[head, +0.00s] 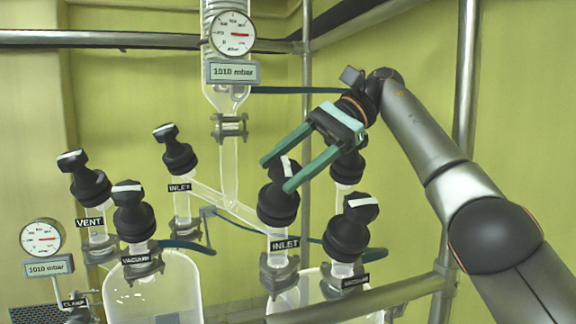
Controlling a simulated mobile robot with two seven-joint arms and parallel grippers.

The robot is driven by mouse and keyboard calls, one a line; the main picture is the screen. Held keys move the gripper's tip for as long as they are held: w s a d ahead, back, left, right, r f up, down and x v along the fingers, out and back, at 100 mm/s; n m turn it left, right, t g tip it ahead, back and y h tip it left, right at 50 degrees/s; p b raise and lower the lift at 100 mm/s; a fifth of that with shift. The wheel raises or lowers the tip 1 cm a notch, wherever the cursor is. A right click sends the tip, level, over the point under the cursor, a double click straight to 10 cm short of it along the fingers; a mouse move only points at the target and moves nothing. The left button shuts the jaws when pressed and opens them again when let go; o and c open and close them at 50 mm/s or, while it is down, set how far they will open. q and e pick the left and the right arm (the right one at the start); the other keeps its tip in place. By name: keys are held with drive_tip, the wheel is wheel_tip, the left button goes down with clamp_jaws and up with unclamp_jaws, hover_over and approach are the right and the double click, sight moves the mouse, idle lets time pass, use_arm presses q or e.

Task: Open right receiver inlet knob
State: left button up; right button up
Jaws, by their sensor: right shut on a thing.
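The right receiver inlet knob (278,204) is black with a white-marked grip on top. It stands on a glass valve above an "INLET" label (285,244) in the lower middle of the head view. My right gripper (277,175) comes down from the upper right, its two green fingers on either side of the knob's top grip. It is shut on that grip, which the fingers partly cover. The right glass receiver (311,288) is below, partly hidden by a metal rail. My left gripper is not in view.
The right vacuum knob (347,230) stands close to the right, and another black knob (348,168) is behind my gripper. The left inlet (175,155), vacuum (133,217) and vent (88,185) knobs are left. A gauge (233,33) hangs above; a metal rail (365,300) crosses in front.

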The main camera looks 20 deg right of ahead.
drive_tip(key=o, duration=1.4)
drive_tip(key=shift+m+t+y, duration=0.3)
drive_tip(key=shift+m+t, duration=0.3)
